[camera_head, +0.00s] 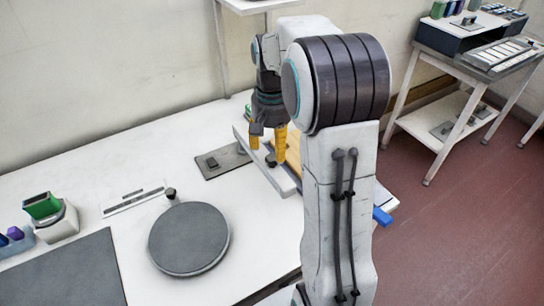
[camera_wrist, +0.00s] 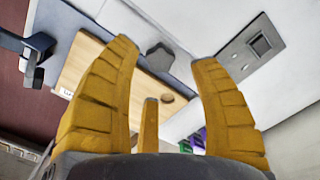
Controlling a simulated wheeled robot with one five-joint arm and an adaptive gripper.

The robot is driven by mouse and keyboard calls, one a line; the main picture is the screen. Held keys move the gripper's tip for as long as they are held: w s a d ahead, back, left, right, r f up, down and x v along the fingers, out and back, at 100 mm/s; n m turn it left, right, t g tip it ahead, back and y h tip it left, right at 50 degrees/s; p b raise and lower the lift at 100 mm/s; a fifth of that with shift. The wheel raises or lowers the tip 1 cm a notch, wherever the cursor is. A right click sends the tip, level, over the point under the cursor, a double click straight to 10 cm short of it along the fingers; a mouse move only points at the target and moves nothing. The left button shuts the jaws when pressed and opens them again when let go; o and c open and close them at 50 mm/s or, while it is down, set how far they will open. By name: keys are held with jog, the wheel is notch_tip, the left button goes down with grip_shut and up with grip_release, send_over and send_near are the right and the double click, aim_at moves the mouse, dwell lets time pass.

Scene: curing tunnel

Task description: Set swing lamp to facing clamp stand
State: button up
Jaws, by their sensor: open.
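My gripper (camera_head: 268,145) hangs over the far part of the white table, with yellow fingers pointing down. In the wrist view my gripper (camera_wrist: 170,65) has its fingers spread wide with nothing between them. Below it is a pale wooden board (camera_wrist: 92,66) in a grey frame, partly hidden by my arm in the head view. A dark grey knob-like piece (camera_wrist: 160,56) shows beyond the fingertips, apart from them. A dark blue clamp-like bracket (camera_wrist: 38,47) is at the left of the wrist view. I cannot tell for certain which part is the swing lamp or clamp stand.
A grey plate with a small block (camera_head: 222,160) lies left of my gripper. A dark round disc (camera_head: 188,238) is on the nearer table, with a green block in a white holder (camera_head: 57,222) and a dark mat (camera_head: 65,272) to its left. A side cart (camera_head: 455,100) stands right.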

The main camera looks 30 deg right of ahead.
aim_at(272, 157)
jog(key=shift+f, duration=2)
jog(key=shift+c, duration=0.3)
grip_shut()
